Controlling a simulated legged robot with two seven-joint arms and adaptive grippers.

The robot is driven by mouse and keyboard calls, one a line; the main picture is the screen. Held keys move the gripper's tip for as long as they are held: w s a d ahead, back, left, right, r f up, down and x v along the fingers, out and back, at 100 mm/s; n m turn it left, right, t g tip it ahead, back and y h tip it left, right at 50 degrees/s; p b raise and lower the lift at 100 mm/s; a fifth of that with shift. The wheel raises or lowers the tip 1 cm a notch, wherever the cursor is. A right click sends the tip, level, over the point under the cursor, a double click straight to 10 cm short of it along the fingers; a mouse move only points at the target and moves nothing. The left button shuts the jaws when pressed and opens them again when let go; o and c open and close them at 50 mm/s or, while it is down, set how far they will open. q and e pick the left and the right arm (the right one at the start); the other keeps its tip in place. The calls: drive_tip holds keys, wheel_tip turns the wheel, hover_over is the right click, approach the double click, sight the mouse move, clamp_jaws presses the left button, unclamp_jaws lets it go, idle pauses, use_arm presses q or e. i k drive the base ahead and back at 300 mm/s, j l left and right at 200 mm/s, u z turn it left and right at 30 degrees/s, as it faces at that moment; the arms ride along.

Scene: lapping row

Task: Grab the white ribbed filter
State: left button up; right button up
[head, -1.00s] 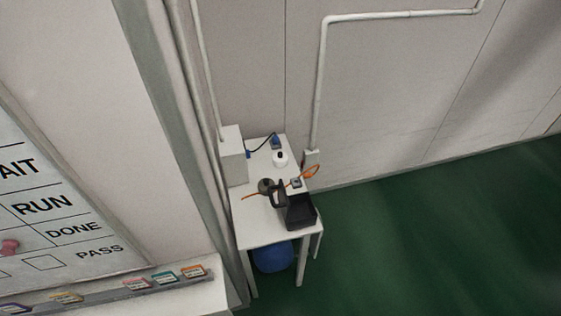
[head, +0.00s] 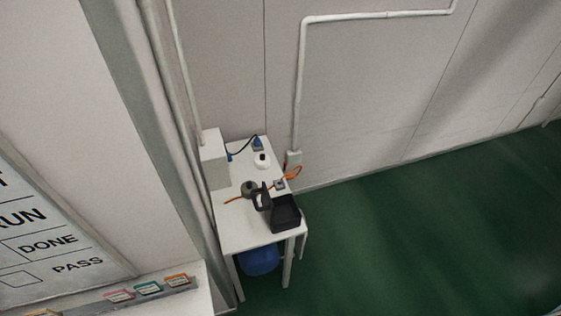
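A small white round thing with a dark spot on top (head: 262,161) stands toward the back of a small white table (head: 240,230). It may be the white ribbed filter, but it is too small to make out ribs. Nothing touches it that I can see. Neither of my grippers is in view.
The table also holds a black open bin (head: 286,213), a dark upright handled thing (head: 262,197), a grey round thing (head: 249,187), an orange cord (head: 293,172) and a white box (head: 214,160). A blue container (head: 258,261) is underneath. Green floor (head: 420,240) on the right is clear.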

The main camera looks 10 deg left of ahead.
sight(262, 160)
drive_tip(key=i+l+z, duration=0.2)
drive_tip(key=l+z, duration=0.2)
drive_tip(key=i+l+z, duration=0.6)
drive_tip(key=l+z, duration=0.2)
drive_tip(key=i+l+u, duration=0.1)
drive_tip(key=i, duration=0.25)
drive_tip(key=i+l+u, duration=0.1)
drive_tip(key=i, duration=0.3)
drive_tip(key=i+j+u, duration=0.1)
drive_tip(key=u, duration=0.3)
drive_tip(key=i+u, duration=0.55)
drive_tip(key=u, duration=0.3)
drive_tip(key=i+l+u, duration=0.15)
drive_tip(key=u, duration=0.3)
drive_tip(key=i, duration=0.05)
